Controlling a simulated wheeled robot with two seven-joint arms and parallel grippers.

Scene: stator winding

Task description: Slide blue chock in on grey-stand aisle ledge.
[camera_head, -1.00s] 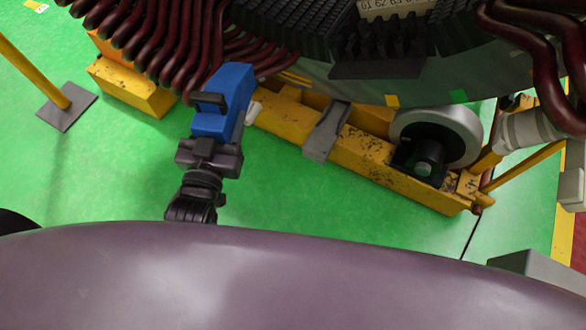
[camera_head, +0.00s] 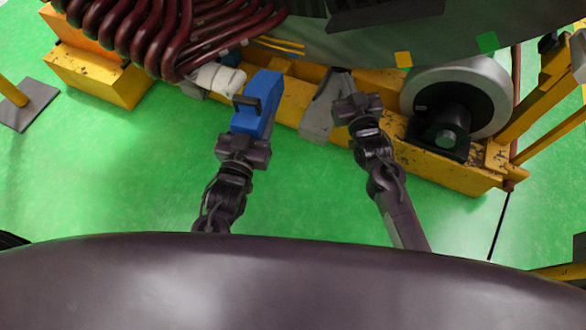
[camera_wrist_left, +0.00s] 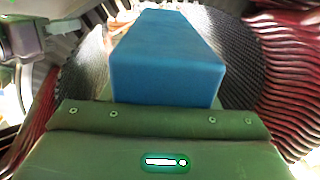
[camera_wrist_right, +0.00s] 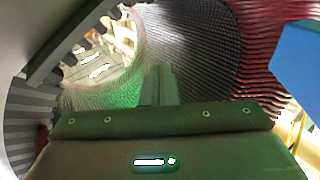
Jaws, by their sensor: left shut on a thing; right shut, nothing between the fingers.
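The blue chock (camera_head: 262,101) with a dark handle is gripped by my left gripper (camera_head: 244,138). It is in front of the yellow base in the head view and fills the middle of the left wrist view (camera_wrist_left: 165,62). A grey stand (camera_head: 318,115) is at the base, right of the chock. My right gripper (camera_head: 346,88) is shut and empty, close to the stand's right side; I cannot tell whether they touch. Its closed fingers show in the right wrist view (camera_wrist_right: 160,85), with the chock (camera_wrist_right: 303,65) at that picture's right edge. The aisle ledge is not clear.
The yellow base (camera_head: 291,103) runs along the stator's underside. Dark red coils (camera_head: 150,30) hang at upper left, with a white cylindrical part (camera_head: 217,78) beside the chock. A grey roller (camera_head: 480,90) is at right. Green floor (camera_head: 110,170) is open in front.

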